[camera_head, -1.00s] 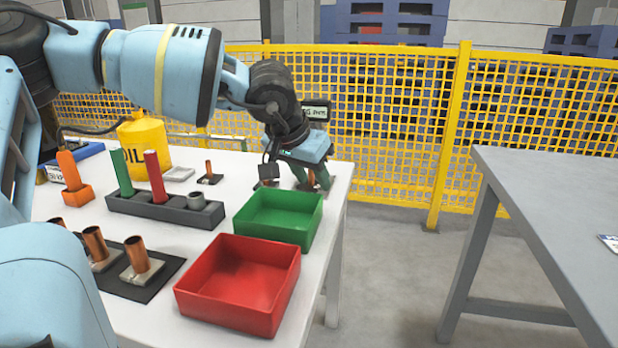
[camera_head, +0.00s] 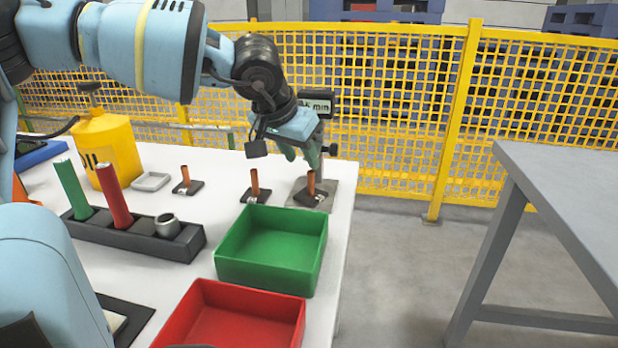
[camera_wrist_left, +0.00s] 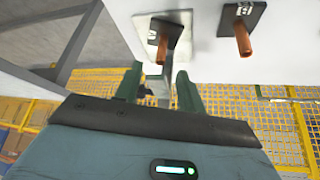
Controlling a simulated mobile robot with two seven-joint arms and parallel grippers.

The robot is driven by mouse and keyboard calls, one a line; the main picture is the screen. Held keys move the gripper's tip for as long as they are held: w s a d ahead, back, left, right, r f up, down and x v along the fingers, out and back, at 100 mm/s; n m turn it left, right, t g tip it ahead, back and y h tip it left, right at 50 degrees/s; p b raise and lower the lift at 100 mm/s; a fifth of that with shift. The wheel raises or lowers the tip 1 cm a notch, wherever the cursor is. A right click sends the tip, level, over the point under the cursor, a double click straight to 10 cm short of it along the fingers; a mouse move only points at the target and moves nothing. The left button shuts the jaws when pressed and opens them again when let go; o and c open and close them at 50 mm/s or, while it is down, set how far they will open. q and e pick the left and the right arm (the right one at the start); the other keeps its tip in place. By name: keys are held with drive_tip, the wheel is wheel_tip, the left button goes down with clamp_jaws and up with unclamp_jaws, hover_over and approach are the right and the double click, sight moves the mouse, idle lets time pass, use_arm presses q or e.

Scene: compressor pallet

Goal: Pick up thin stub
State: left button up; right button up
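Three slim copper stubs stand upright on small black bases on the white table: the left stub (camera_head: 185,176), the middle stub (camera_head: 255,182) and the right stub (camera_head: 311,184). The right one stands on the grey plate (camera_head: 327,199) of a measuring gauge (camera_head: 317,103). I cannot tell which is the thin one. My left gripper (camera_head: 305,160) is open and empty, just above the right stub. In the left wrist view its green fingers (camera_wrist_left: 158,88) are apart, with one stub (camera_wrist_left: 162,46) beyond the tips and another (camera_wrist_left: 243,40) to the right. My right gripper is out of view.
A green bin (camera_head: 271,277) and a red bin (camera_head: 232,336) stand in front. A dark rack (camera_head: 140,237) holds a green and a red cylinder and a grey piece. A yellow oil can (camera_head: 121,152) is behind. A yellow fence (camera_head: 400,100) stands beyond; a grey table (camera_head: 575,195) is right.

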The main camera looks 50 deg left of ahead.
sight(309, 178)
use_arm(q)
drive_tip(key=shift+b+x, duration=0.45)
drive_tip(key=shift+x, duration=0.65)
drive_tip(key=shift+f, duration=0.25)
drive_tip(key=b+x, duration=0.2)
drive_tip(key=x, duration=0.2)
drive_tip(key=shift+s+a+f, duration=0.1)
drive_tip(key=shift+f, duration=0.2)
drive_tip(key=shift+w+a+f+b, duration=0.1)
drive_tip(key=shift+w+f+b, duration=0.15)
drive_tip(key=shift+f+b, duration=0.1)
drive_tip(key=shift+r, duration=0.1)
clamp_jaws()
